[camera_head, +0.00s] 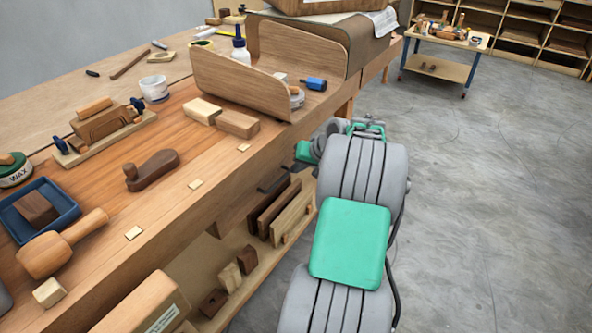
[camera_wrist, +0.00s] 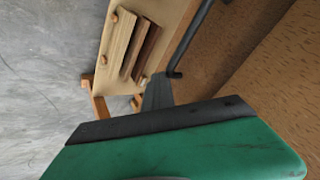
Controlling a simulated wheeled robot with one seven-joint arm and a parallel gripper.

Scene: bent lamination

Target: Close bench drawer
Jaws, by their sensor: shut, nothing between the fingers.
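The bench (camera_head: 215,165) runs along the left of the head view. Under its front edge is a brown drawer front (camera_head: 236,207) with a dark bar handle (camera_head: 274,182). In the wrist view the dark handle (camera_wrist: 190,40) stands out from a brown wooden face (camera_wrist: 235,55), which looks like the drawer front. My gripper (camera_head: 303,153) is at the bench's front side, beyond the handle and partly hidden by my arm. In the wrist view its shut fingers (camera_wrist: 157,95) point toward the handle's lower end, with nothing held. I cannot tell whether they touch it, or how far the drawer stands out.
A lower shelf (camera_head: 250,262) holds boards (camera_head: 290,212) and wooden blocks (camera_head: 230,277). On the bench top are a curved wooden lamination (camera_head: 240,85), a plane (camera_head: 152,170) and a mallet (camera_head: 60,245). The grey floor (camera_head: 480,190) on the right is clear.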

